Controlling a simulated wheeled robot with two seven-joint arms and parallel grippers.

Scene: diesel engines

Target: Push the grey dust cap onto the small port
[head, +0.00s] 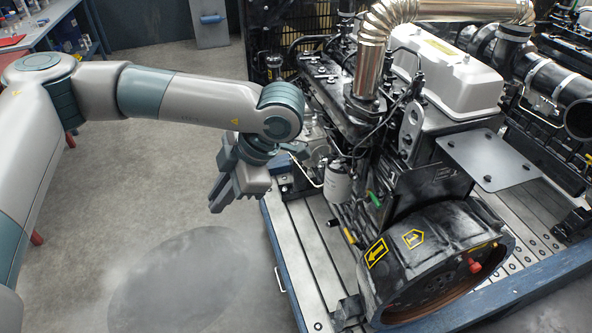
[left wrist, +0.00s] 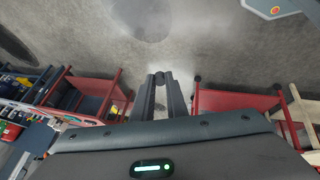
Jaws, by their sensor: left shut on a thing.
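My left gripper (head: 216,198) hangs over the floor, left of the engine (head: 400,150) and clear of it. In the left wrist view, my left gripper (left wrist: 161,78) has its fingers close together, shut on a small dark grey rounded thing (left wrist: 160,79) at the tips. This looks like the grey dust cap, mostly hidden by the fingers. The cap cannot be made out in the head view. I cannot tell which fitting on the engine is the small port. My right gripper is not in view.
The engine stands on a blue-edged slotted bed (head: 309,255). A white filter (head: 338,183), a green handle (head: 375,199) and hoses crowd its near side. A black flywheel housing (head: 420,260) is at the front. Red-framed carts (left wrist: 235,101) show in the wrist view. Floor below the gripper is clear.

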